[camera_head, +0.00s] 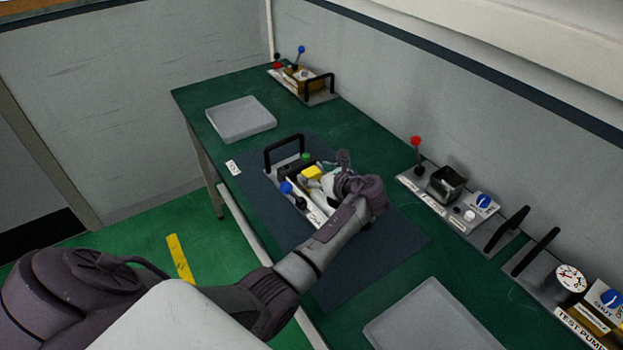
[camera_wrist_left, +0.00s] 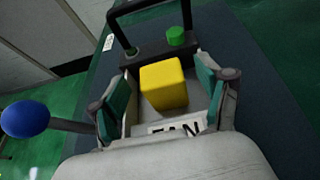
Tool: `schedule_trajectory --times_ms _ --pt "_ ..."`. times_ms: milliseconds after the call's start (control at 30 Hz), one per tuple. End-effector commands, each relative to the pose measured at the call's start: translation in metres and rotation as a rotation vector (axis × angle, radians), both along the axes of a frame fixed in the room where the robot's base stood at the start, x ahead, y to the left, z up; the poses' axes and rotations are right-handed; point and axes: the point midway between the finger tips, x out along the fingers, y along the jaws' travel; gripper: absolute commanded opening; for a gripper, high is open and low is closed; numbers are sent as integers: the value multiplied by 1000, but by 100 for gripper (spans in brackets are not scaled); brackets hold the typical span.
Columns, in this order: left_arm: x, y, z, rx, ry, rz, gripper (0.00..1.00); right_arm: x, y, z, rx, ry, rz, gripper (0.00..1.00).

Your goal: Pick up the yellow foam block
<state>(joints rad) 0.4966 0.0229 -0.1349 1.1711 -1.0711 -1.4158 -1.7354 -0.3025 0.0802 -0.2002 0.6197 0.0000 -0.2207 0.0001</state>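The yellow foam block (camera_head: 312,173) sits at the unit with a black handle in the middle of the bench. In the left wrist view the yellow block (camera_wrist_left: 163,85) lies between the two green-padded fingers of my left gripper (camera_wrist_left: 164,78). Gaps show on both sides, so the gripper is open and not visibly touching it. In the head view my left gripper (camera_head: 335,168) is right beside the block, and the arm hides part of the unit. My right gripper is not in view.
A blue-knobbed lever (camera_wrist_left: 26,119), a green knob (camera_wrist_left: 176,36) and a black handle (camera_head: 284,148) stand close around the block. The unit is on a dark mat (camera_head: 395,245). Grey pads (camera_head: 240,118) lie on the green bench, and other control units line the wall side.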

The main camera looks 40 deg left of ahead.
Motion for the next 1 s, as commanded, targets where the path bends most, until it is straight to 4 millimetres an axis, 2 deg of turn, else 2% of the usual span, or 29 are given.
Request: schedule_trajectory --times_ms 33,200,667,767,900,1000 --pt "0 0 0 0 0 0 64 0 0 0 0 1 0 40" --pt "0 0 0 0 0 0 36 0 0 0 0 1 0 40" --pt "0 0 6 0 -3 0 35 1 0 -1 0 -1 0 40" --pt "1 0 16 0 -5 0 35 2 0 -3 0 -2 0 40" --pt "1 0 42 0 -9 0 35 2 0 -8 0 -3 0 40" --pt "-3 -23 52 -3 -4 -4 35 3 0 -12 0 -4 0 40"
